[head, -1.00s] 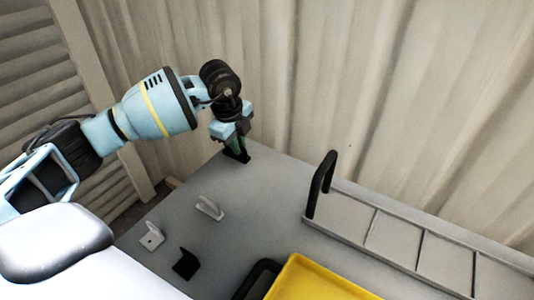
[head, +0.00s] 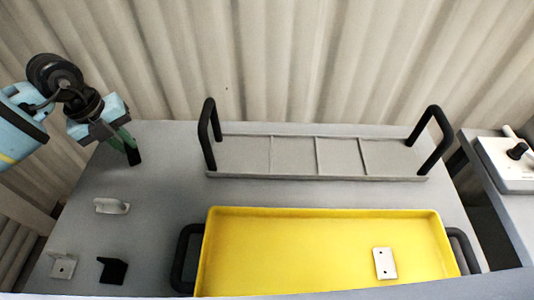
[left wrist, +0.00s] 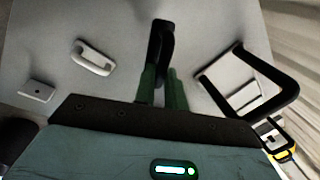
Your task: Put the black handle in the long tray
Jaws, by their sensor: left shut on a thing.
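My left gripper (head: 124,148) is at the back left of the grey table, with its green fingers pointing down. It is shut on the black handle (left wrist: 164,38), which shows between and beyond the fingertips in the left wrist view. In the head view only a small dark part of the handle (head: 134,157) shows below the fingers. I cannot tell whether it touches the table. The long grey tray (head: 300,178), divided into several compartments, lies at the back, right of the gripper. It has an upright black loop at each end, and its compartments look empty. My right gripper is out of view.
A yellow tray (head: 300,250) with black side handles stands in front, holding a white plate (head: 385,263). A white handle (head: 111,206), a white bracket (head: 62,264) and a black bracket (head: 112,270) lie at left. Bare table separates the gripper from the grey tray.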

